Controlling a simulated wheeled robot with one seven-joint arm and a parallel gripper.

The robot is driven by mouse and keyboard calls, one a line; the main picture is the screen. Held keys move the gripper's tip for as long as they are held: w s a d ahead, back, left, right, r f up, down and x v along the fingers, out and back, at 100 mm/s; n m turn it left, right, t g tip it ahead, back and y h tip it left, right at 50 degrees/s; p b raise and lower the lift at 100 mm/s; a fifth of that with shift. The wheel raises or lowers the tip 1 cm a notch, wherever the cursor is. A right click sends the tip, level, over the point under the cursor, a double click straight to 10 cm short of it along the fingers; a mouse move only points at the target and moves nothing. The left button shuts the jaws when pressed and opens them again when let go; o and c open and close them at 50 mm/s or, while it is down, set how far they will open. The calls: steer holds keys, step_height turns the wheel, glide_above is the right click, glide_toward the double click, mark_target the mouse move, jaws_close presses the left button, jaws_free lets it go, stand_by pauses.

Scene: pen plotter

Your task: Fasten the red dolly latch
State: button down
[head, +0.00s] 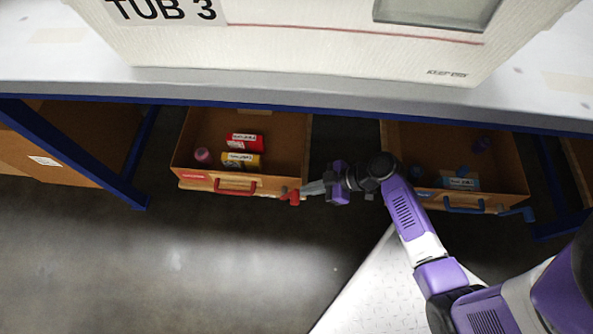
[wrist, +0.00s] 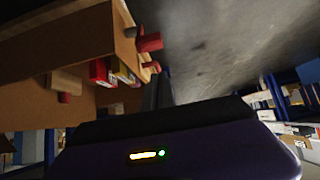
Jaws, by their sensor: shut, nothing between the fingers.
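The red latch (head: 291,197) is at the front right corner of the left wooden dolly drawer (head: 274,186), which has a red handle (head: 236,188). My gripper (head: 306,189) is shut and empty, with its fingertips close to the right of the latch. I cannot tell if they touch. In the wrist view, a red part that looks like the latch (wrist: 150,42) sticks out from the wooden box (wrist: 70,40), above and beyond my dark fingers (wrist: 157,88). Whether the latch is fastened is not clear.
The left drawer holds a red box (head: 244,141), a yellow box (head: 242,160) and a pink item (head: 203,156). A second drawer with a blue handle (head: 464,206) and blue latch (head: 517,213) stands right. The table (head: 60,75) overhangs both. Floor in front is open.

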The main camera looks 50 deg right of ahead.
steer(key=shift+v, duration=0.9)
steer(key=shift+s+d+f, duration=0.1)
steer(key=shift+f, duration=0.05)
steer(key=w+d+r+m+t+h, duration=0.1)
steer(key=w+d+r+m+h, duration=0.15)
steer(key=d+m+h, duration=0.35)
step_height(320, 180, up, 6)
steer(key=s+d+m+t+h, duration=0.2)
steer(key=s, duration=0.1)
steer(key=s+a+r+t+y+p, duration=0.1)
steer(key=s+a+r+t, duration=0.1)
steer(key=s+a+r, duration=0.65)
steer(key=s+a+r+t+y, duration=0.1)
steer(key=s+a+r+t, duration=0.1)
steer(key=s+a+r, duration=0.7)
step_height(320, 180, up, 31)
steer(key=w+p, duration=0.2)
steer(key=p, duration=2.5)
steer(key=shift+w+a+n, duration=0.35)
steer(key=shift+w+n, duration=0.05)
